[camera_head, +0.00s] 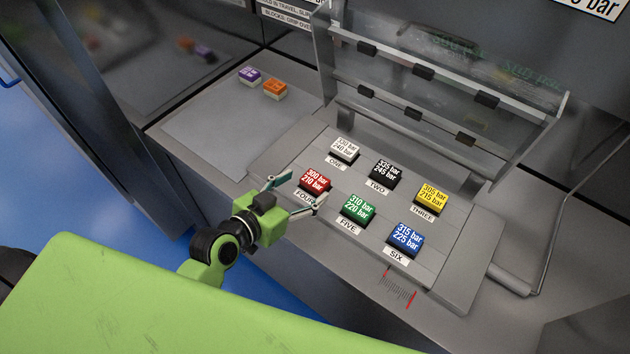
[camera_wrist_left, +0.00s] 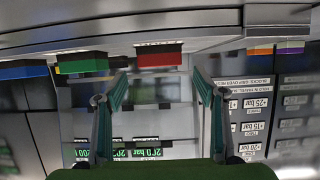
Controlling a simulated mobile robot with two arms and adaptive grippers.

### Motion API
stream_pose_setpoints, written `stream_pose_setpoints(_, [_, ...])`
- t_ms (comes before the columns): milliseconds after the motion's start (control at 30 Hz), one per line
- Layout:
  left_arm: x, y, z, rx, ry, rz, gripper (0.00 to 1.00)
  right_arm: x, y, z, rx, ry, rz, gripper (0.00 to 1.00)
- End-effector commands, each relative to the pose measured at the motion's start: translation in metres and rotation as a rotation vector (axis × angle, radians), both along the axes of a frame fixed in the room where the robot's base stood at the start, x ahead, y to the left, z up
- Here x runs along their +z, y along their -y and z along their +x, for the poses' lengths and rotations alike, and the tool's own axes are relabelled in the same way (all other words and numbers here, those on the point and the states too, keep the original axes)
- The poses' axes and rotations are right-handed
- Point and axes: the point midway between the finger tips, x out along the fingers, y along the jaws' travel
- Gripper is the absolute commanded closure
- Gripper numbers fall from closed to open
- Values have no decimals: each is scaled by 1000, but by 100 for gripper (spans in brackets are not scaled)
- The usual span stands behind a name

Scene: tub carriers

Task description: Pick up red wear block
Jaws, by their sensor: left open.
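The red wear block (camera_head: 314,181), marked 300 bar and 210 bar, sits at position FOUR on the grey plate (camera_head: 455,262). My left gripper (camera_head: 297,192) is open and empty in the head view, its two fingers spread at the near side of the red block. One fingertip is left of the block and the other is at its lower right; I cannot tell whether either touches. In the left wrist view the red block (camera_wrist_left: 158,56) shows beyond the open fingers (camera_wrist_left: 160,88), roughly centred between them. My right gripper is not in view.
White (camera_head: 345,150), black (camera_head: 384,173), yellow (camera_head: 432,198), green (camera_head: 357,209) and blue (camera_head: 405,237) blocks stand close by on the plate. Purple (camera_head: 250,76) and orange (camera_head: 275,88) blocks lie at the back left. A clear guard (camera_head: 440,75) rises behind the plate. The left counter is mostly clear.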

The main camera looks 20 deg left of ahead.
Motion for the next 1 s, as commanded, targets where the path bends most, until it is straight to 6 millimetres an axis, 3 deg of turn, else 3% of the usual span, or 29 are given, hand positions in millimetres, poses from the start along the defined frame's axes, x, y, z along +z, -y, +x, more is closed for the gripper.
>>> stream_pose_setpoints(533, [-22, 15, 46, 1, -2, -1, 36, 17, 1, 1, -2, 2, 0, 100])
stream_pose_setpoints(833, [-26, 17, 50, 0, -1, 0, 36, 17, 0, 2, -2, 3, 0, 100])
stream_pose_setpoints(867, [-26, 17, 50, 0, -1, 0, 39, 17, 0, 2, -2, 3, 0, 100])
stream_pose_setpoints(1000, [-26, 17, 49, 0, -1, 0, 75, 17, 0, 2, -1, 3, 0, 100])
